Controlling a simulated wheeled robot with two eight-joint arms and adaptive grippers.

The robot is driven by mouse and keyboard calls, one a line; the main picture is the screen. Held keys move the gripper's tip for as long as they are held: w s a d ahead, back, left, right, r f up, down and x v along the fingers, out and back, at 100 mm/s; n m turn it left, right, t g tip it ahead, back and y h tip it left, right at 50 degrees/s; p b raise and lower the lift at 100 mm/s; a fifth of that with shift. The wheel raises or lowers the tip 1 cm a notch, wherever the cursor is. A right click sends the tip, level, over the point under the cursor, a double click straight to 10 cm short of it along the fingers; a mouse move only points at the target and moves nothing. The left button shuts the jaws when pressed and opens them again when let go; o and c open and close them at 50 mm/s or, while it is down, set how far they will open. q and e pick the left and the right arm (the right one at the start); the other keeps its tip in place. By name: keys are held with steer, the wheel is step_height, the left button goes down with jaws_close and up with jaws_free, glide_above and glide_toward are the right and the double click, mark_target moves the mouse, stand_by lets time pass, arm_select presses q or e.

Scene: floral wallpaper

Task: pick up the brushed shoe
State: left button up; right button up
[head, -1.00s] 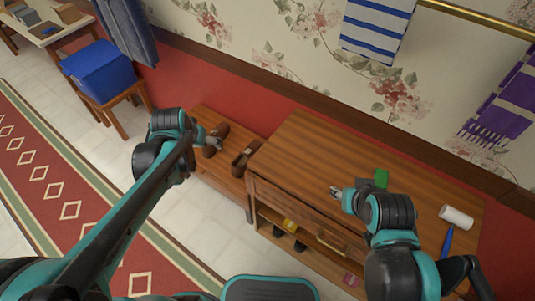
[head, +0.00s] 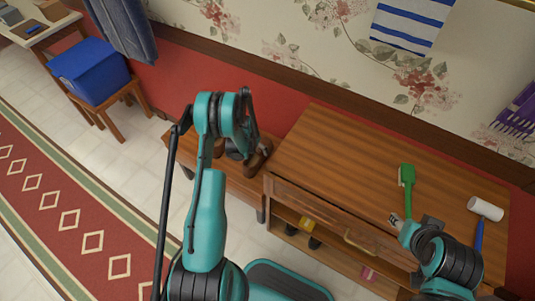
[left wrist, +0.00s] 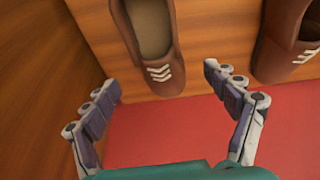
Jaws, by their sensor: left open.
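Two brown shoes stand on the low wooden bench. In the left wrist view one shoe (left wrist: 150,45) with white chevron marks has its toe between the fingers of my open left gripper (left wrist: 160,82), which do not touch it. The other shoe (left wrist: 285,45) is to the right, outside the fingers. In the head view my left arm hides much of the bench; one shoe (head: 258,158) shows beside it. Which shoe was brushed I cannot tell. My right gripper (head: 394,219) is above the cabinet's front edge, apart from the green brush (head: 407,177); its jaws are too small to read.
The wooden cabinet (head: 330,160) stands right of the low bench (head: 185,150). A white roller (head: 485,208) with a blue handle lies on its top. Yellow and pink items sit on its shelves. A blue box (head: 90,70) stands on a stool at the left. The wall is behind.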

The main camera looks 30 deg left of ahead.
mark_target(257, 150)
arm_select(q)
steer(key=shift+b+x, duration=0.35)
steer(key=shift+x, duration=0.8)
steer(key=b+x, duration=0.2)
steer(key=x, duration=0.1)
steer(key=b+x, duration=0.1)
steer(key=x, duration=0.1)
steer(key=shift+w+d+f, duration=0.1)
steer(key=shift+w+f, duration=0.05)
steer(key=shift+w, duration=0.25)
steer(key=c, duration=1.5)
